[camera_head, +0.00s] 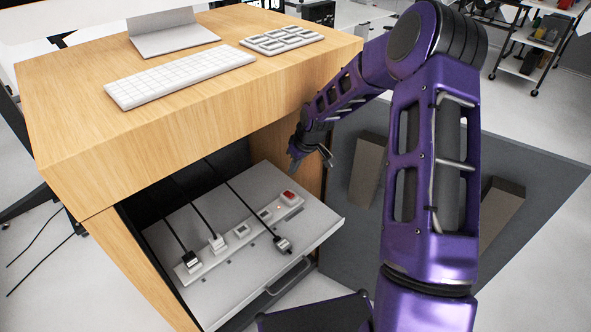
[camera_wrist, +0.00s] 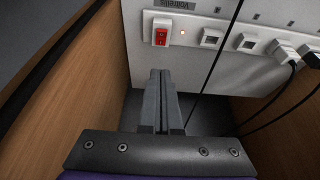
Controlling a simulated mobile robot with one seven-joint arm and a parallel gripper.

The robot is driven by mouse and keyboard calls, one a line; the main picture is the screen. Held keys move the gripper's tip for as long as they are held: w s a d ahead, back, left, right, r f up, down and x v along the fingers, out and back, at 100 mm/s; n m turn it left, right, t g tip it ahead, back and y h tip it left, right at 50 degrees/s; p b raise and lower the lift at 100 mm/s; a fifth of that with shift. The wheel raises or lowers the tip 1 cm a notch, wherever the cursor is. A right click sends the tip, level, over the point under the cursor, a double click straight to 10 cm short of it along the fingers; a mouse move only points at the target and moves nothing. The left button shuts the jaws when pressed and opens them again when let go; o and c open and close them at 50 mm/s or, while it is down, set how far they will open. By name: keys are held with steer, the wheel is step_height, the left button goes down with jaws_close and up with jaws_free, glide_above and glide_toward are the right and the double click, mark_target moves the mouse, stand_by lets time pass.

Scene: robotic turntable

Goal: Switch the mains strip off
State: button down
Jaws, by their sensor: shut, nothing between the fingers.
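The white mains strip (camera_head: 240,232) lies on a grey pull-out shelf (camera_head: 215,285) in the wooden desk. Its red switch (camera_head: 289,196) is at the strip's right end.
Black plugs (camera_head: 189,258) and a white plug (camera_head: 216,242) sit in the strip, with cables running back. One plug (camera_head: 282,243) lies off the strip on the shelf. The wooden side wall (camera_wrist: 85,75) stands close to my gripper. A keyboard (camera_head: 180,77) lies on the desktop.

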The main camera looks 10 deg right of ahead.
glide_above(292, 196)
steer(key=x, duration=0.4)
steer(key=s+x, duration=0.1)
steer(key=x, duration=0.1)
steer(key=shift+d+f+b, duration=0.15)
steer(key=shift+d+b, duration=0.05)
steer(key=shift+b, duration=0.2)
steer(key=f, duration=0.3)
steer(key=shift+s+d+f, duration=0.1)
steer(key=shift+s+d, duration=0.2)
steer(key=shift+s, duration=0.1)
steer(key=shift+s+d+f, duration=0.15)
steer(key=shift+f, duration=0.3)
steer(key=shift+s+d+f+b, duration=0.15)
steer(key=shift+s+f+b, duration=0.15)
steer(key=shift+f+b, duration=0.35)
steer(key=shift+s+d, duration=0.1)
steer(key=shift+s, duration=0.05)
steer(key=shift+r, duration=0.1)
